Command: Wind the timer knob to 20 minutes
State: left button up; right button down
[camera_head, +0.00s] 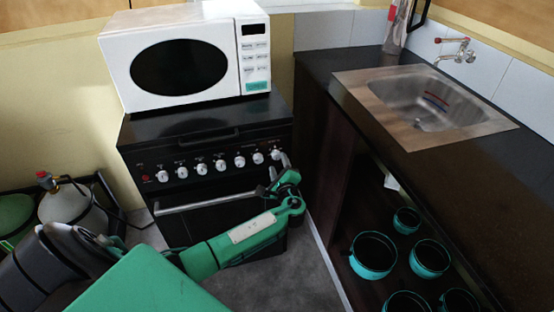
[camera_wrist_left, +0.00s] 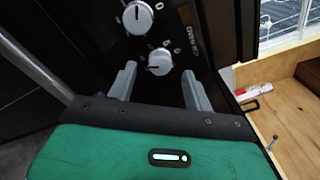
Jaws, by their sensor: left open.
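The black stove (camera_head: 190,210) has a front panel with a row of white knobs; the right-most knob (camera_head: 276,154) is at the panel's right end. In the left wrist view a white knob (camera_wrist_left: 159,62) lies in line with the gap between my fingers, near the fingertips. Another white knob (camera_wrist_left: 138,17) is beyond it. I cannot read which one is the timer or its setting. My left gripper (camera_head: 279,167) is open at the right end of the panel; it also shows in the left wrist view (camera_wrist_left: 160,82). No contact with a knob is visible. My right gripper is out of view.
The oven handle (camera_head: 190,204) runs below the knobs. A white microwave (camera_head: 187,60) stands on the stove. The dark counter with a sink (camera_head: 430,100) is close on the right, with several pots (camera_head: 373,256) below. A gas cylinder (camera_head: 72,208) stands at left.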

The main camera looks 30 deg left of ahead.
aim_at(276, 158)
pick_arm(q)
jog(key=shift+x, duration=1.7)
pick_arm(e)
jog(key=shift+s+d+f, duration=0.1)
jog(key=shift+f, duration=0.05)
pick_arm(q)
jog(key=c, duration=1)
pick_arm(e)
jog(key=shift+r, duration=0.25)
pick_arm(q)
jog(key=shift+f+n+b, duration=0.1)
jog(key=shift+n+b, duration=0.2)
jog(key=shift+b, duration=0.05)
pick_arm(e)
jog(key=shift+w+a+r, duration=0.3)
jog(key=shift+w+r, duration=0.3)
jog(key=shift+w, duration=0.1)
